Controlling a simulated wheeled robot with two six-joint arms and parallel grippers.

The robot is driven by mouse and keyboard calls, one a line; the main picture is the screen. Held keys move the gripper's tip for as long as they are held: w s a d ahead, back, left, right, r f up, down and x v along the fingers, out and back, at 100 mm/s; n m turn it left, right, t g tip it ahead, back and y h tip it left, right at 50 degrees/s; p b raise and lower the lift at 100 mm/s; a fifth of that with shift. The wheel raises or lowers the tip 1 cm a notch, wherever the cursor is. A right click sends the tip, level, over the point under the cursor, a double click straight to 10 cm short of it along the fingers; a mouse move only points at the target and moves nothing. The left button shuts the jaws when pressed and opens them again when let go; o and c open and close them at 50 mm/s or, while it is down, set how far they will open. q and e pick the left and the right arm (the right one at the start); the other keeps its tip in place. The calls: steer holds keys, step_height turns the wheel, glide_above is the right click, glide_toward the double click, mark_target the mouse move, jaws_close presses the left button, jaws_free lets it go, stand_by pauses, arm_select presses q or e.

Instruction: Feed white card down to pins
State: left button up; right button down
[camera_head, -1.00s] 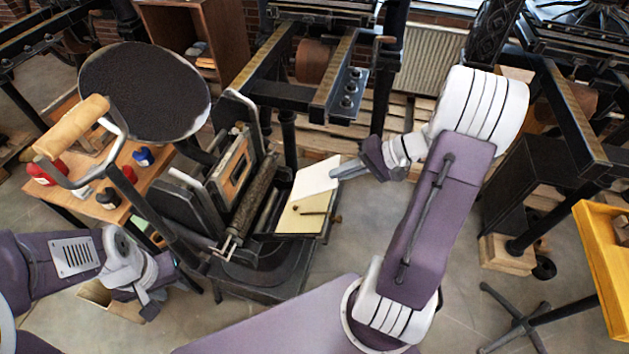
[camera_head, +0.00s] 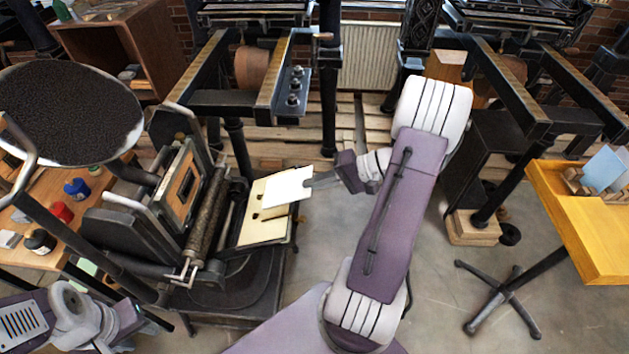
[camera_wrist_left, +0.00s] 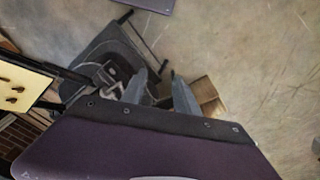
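The white card (camera_head: 288,187) is held at its right edge by my right gripper (camera_head: 312,183), which is shut on it. The card is over the upper right part of the cream platen sheet (camera_head: 266,228) on the press and covers part of it. Whether it touches the sheet I cannot tell. Small brown pins (camera_head: 256,216) show on the sheet left of and below the card; they also show at the left edge of the left wrist view (camera_wrist_left: 14,94). My left gripper (camera_wrist_left: 160,85) is open and empty, low beside the press, with its fingers apart.
The ink roller (camera_head: 207,212) and press bed stand left of the platen. A round ink disc (camera_head: 68,115) and a wooden table with jars (camera_head: 62,212) are further left. A yellow table (camera_head: 572,225) with a pale blue card (camera_head: 605,168) stands at right.

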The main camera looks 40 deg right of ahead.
steer(key=f+b, duration=0.1)
steer(key=f, duration=0.1)
steer(key=w+a+f+b, duration=0.1)
steer(key=f+b, duration=0.1)
steer(key=a+f+b, duration=0.1)
steer(key=f, duration=0.1)
steer(key=shift+w, duration=0.3)
steer(key=c, duration=1.6)
jaws_free()
steer(key=shift+s+d, duration=0.1)
steer(key=shift+d, duration=0.05)
steer(key=shift+p+v, duration=0.7)
steer(key=shift+v, duration=1.45)
